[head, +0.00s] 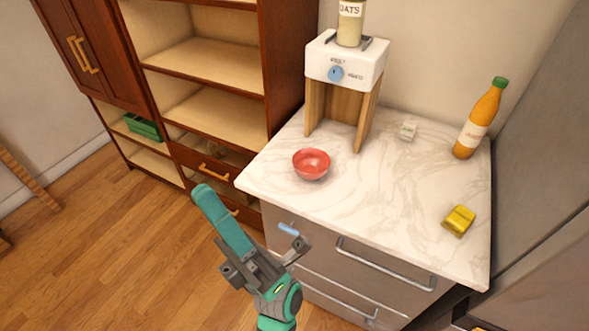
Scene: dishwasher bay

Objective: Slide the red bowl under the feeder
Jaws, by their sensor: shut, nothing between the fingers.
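The red bowl (311,164) stands upright and looks empty on the marble counter, near its left edge. The feeder (345,72) is a white box with a blue knob on wooden legs, with an oats container (350,22) on top. The bowl is in front of the feeder and a little left, clear of the space between its legs. My gripper (266,264) is shut and empty, in front of the counter and apart from the bowl. My arm partly hides its fingers.
Drawers with bar handles (385,264) face me below. A wooden shelf unit (205,65) stands left. The counter between bowl and feeder is clear.

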